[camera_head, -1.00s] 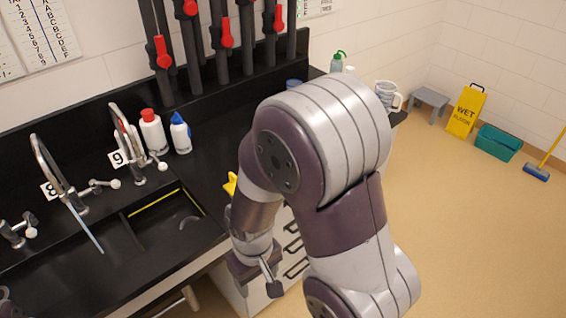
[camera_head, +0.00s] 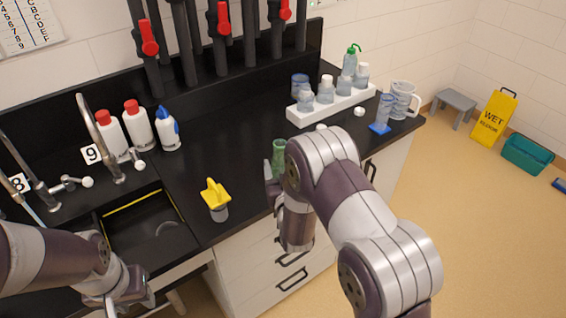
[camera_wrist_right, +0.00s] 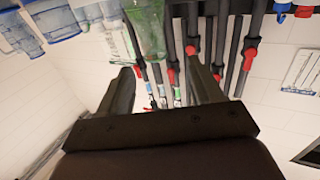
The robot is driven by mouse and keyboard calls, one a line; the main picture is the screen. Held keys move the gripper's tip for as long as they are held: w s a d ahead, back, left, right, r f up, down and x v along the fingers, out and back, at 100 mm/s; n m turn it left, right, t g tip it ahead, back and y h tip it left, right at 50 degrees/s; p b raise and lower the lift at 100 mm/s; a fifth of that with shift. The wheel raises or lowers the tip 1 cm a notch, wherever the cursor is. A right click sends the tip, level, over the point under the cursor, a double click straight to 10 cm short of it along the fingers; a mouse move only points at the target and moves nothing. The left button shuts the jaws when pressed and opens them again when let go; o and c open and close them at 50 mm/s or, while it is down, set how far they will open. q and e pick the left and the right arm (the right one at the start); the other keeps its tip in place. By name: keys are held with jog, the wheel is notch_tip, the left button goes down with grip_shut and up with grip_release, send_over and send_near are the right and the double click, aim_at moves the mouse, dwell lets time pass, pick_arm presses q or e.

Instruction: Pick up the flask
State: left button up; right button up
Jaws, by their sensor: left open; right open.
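A green, see-through flask (camera_head: 279,151) stands on the black bench near its front edge, partly hidden by my right arm. My right gripper (camera_head: 272,178) is just in front of it, mostly hidden by its own arm. In the right wrist view, the flask (camera_wrist_right: 148,28) shows at the top, beyond the open, empty fingers (camera_wrist_right: 158,72); I see no contact. My left gripper (camera_head: 122,296) is open and empty at the lower left, in front of the sink.
A white rack (camera_head: 332,106) with several bottles stands at the back right, near a measuring jug (camera_head: 402,99). A yellow-topped item (camera_head: 215,198) is left of the flask. The sink (camera_head: 145,232), taps and squeeze bottles are at the left.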

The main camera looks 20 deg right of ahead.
aim_at(277, 164)
jog(key=w+d+p, duration=0.2)
jog(key=w, duration=0.6)
jog(key=shift+w+f, duration=0.25)
jog(key=shift+f, duration=0.1)
jog(key=shift+s+a+r, duration=0.1)
jog(key=shift+s, duration=0.05)
jog(key=c, duration=1.2)
pick_arm(q)
jog(key=shift+w+d+r, duration=0.15)
jog(key=shift+d+r, duration=0.05)
jog(key=shift+r, duration=0.4)
jog(key=shift+w+d+r, duration=0.1)
jog(key=shift+d+r, duration=0.05)
jog(key=shift+r, duration=0.45)
pick_arm(e)
grip_shut()
